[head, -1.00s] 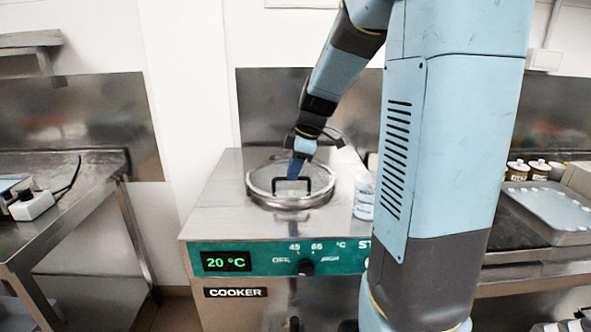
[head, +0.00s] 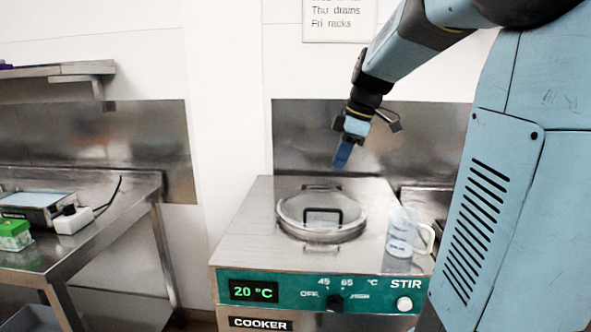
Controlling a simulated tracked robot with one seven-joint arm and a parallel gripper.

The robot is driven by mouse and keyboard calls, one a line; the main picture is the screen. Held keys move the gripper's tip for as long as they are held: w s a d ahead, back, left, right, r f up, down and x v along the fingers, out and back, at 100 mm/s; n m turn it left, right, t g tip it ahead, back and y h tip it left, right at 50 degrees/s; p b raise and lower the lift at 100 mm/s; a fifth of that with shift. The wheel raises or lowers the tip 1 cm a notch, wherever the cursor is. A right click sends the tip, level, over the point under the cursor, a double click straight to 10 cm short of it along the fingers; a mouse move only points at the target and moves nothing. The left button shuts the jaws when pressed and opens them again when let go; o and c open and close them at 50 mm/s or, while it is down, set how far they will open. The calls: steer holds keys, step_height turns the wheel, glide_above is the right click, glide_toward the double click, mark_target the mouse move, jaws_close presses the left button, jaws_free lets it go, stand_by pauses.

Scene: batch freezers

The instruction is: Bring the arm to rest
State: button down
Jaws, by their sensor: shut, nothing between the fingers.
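My gripper (head: 342,158) has blue fingers and is shut and empty. It hangs in the air above and behind the cooker's lid, apart from it, pointing down. My arm reaches in from the upper right. The cooker (head: 240,250) is a steel box with a green front panel, and its display reads 20 °C. Its round lid (head: 300,212) with a black handle lies on the top opening.
A clear measuring jug (head: 402,235) stands on the cooker's right side. At left, a steel table (head: 120,235) holds a green box (head: 15,236) and a white device (head: 73,220). A wall shelf (head: 55,70) is above it. A steel backsplash (head: 300,140) stands behind the cooker.

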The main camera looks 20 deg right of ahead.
steer(key=s+a+f+m+t+h, duration=0.1)
steer(key=s+a+f+m, duration=0.1)
steer(key=s+m, duration=0.5)
steer(key=s+a+f+m+t+h, duration=0.1)
steer(key=s+a+m, duration=0.3)
steer(key=s, duration=0.9)
steer(key=shift+s+f+m+t+h, duration=0.15)
steer(key=shift+f+m+t+h, duration=0.25)
steer(key=shift+f+m, duration=0.85)
steer(key=shift+r+m, duration=0.35)
